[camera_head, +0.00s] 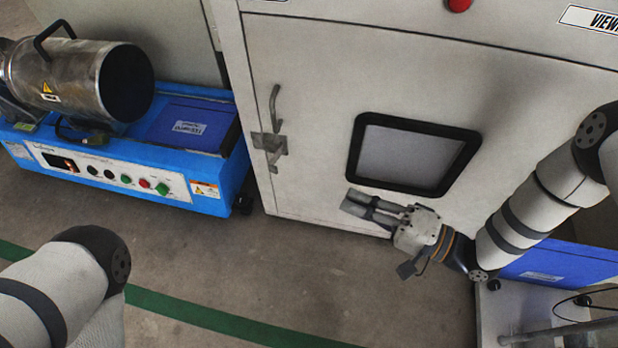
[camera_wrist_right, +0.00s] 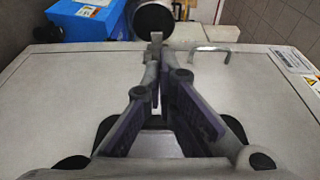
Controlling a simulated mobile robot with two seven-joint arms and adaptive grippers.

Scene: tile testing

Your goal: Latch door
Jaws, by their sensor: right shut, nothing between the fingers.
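The pale grey door (camera_head: 310,75) has a dark-framed window (camera_head: 410,153) and looks flush with its cabinet. Near its left edge are a curved metal handle (camera_head: 274,105) and a metal latch (camera_head: 270,145) just below it. My right gripper (camera_head: 352,205) is shut and empty in front of the door, below the window's left corner, with its fingers pointing left. It is apart from the latch in the head view. In the right wrist view, the shut fingers (camera_wrist_right: 157,75) point towards the latch area, and the handle (camera_wrist_right: 210,50) is to their right. My left gripper is out of view.
A blue machine (camera_head: 120,165) with a metal cylinder (camera_head: 75,75) stands left of the cabinet. A blue box (camera_head: 555,262) sits behind my right arm. The floor (camera_head: 290,275) in front of the door is clear, with a green stripe (camera_head: 200,312).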

